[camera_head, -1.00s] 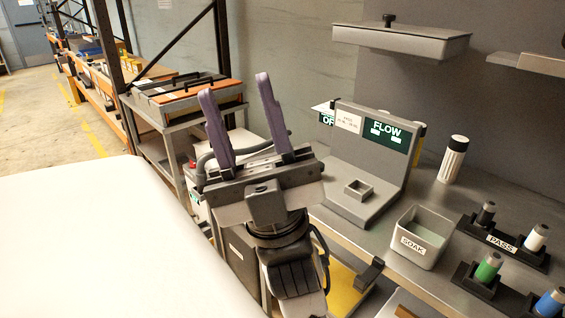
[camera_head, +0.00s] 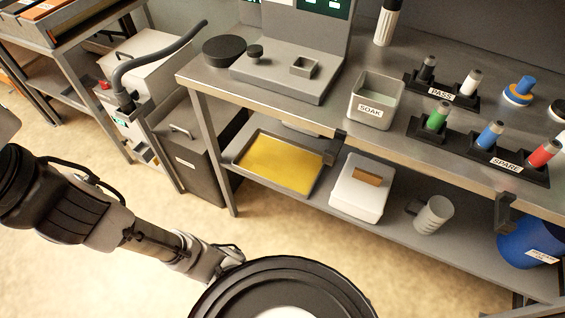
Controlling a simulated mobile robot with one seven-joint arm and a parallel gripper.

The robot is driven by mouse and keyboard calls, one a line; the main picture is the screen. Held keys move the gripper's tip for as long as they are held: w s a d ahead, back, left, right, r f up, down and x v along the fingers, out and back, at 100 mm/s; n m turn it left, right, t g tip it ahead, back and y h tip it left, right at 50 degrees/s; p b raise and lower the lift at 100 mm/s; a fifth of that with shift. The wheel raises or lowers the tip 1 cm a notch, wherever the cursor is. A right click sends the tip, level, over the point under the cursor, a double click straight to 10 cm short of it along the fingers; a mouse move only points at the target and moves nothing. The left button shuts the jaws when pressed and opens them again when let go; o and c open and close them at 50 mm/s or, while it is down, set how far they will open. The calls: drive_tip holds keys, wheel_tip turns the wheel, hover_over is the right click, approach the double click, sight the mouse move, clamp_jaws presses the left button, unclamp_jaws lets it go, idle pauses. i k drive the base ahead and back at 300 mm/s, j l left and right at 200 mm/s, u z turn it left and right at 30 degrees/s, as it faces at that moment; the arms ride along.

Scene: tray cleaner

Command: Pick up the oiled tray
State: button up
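A shallow grey-rimmed tray with a yellow, oily-looking floor (camera_head: 280,165) lies on the lower shelf of the workbench, towards its left end. Its rim is clear on the near side, and the bench top is above it. My arm enters at the left and lies over the floor, well apart from the tray.
A white box with a brown block (camera_head: 359,190) and a grey mug (camera_head: 433,214) stand right of the tray. A dark cabinet (camera_head: 198,150) stands to its left. A SOAK bin (camera_head: 371,112) is on the bench top (camera_head: 240,96). The floor in front is clear.

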sight(291, 167)
drive_tip(key=i+l, duration=0.15)
drive_tip(key=l, duration=0.15)
drive_tip(key=i+l+u, duration=0.1)
drive_tip(key=l, duration=0.15)
drive_tip(key=i+l+u, duration=0.1)
drive_tip(key=l, duration=0.2)
drive_tip(key=i+l, duration=0.3)
drive_tip(key=i+u, duration=0.05)
